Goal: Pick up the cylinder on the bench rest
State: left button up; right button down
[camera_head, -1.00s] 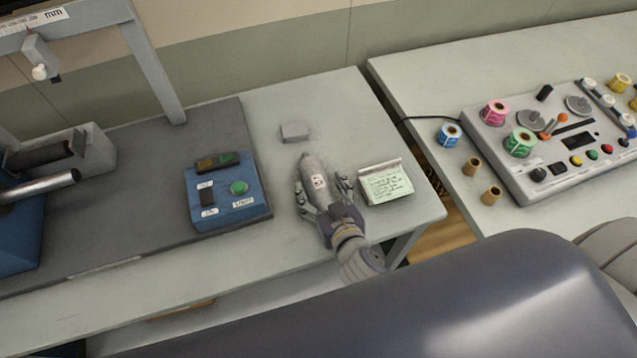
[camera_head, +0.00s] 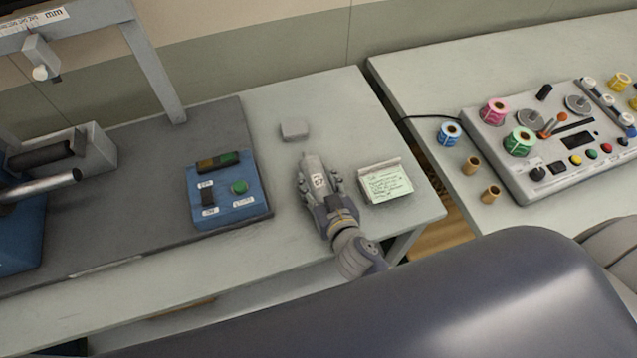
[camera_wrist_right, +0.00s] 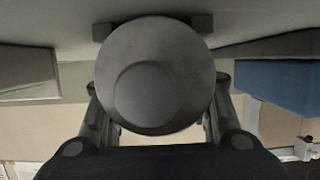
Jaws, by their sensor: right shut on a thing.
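The cylinder (camera_head: 314,167) is light grey with a narrower far end and a small marked label. It lies lengthwise on the bench, pointing away from me. Its round grey end fills the middle of the right wrist view (camera_wrist_right: 155,75). My right gripper (camera_head: 319,183) is shut on it, with a finger on each side near its middle. The fingers hide part of its sides. Whether it still touches its rest underneath cannot be seen. My left gripper is not in view.
A blue control box (camera_head: 222,212) stands left of my right gripper. A green note on a stand (camera_head: 386,184) is close on the right. A small grey block (camera_head: 294,130) lies behind the cylinder. A second table with a rewinder panel (camera_head: 548,172) and spools is farther right.

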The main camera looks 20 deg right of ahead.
aim_at(310, 161)
jog(key=shift+r, duration=0.2)
jog(key=shift+w+r, duration=0.1)
jog(key=shift+r, duration=1.4)
jog(key=s+a+b, duration=0.1)
jog(key=s, duration=0.3)
jog(key=s+a+r+b, duration=0.1)
jog(key=s+b, duration=0.1)
jog(key=s, duration=0.3)
jog(key=s+a+b, duration=0.1)
jog(key=s+b, duration=0.1)
jog(key=s, duration=0.3)
jog(key=shift+a+r, duration=0.1)
jog(key=shift+r, duration=0.05)
jog(key=shift+b+v, duration=0.4)
jog(key=shift+v, duration=0.5)
